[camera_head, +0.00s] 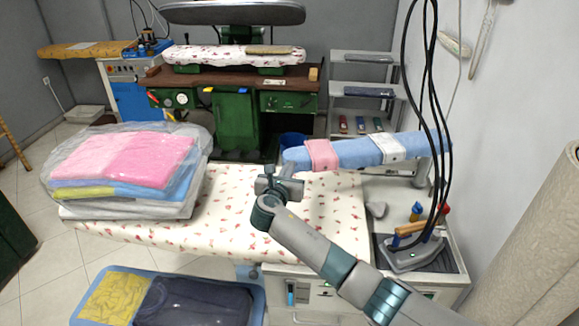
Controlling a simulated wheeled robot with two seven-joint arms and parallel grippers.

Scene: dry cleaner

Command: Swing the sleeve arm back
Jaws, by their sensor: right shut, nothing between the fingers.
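The sleeve arm (350,152) is a narrow padded board with a light blue cover, a pink band and a white band around it. It lies level above the right part of the ironing table, its rounded tip pointing left and its other end near the right wall. My right gripper (277,176) is shut and empty, just left of and in front of the sleeve arm's tip. I cannot tell whether it touches the tip. My left gripper is not in view.
The ironing table (230,215) has a floral cover. A bagged stack of folded cloth (125,160) fills its left end. An iron (413,250) with hanging black cables stands at the right. A blue basket (258,300) with clothes is in front. A green press (235,120) stands behind.

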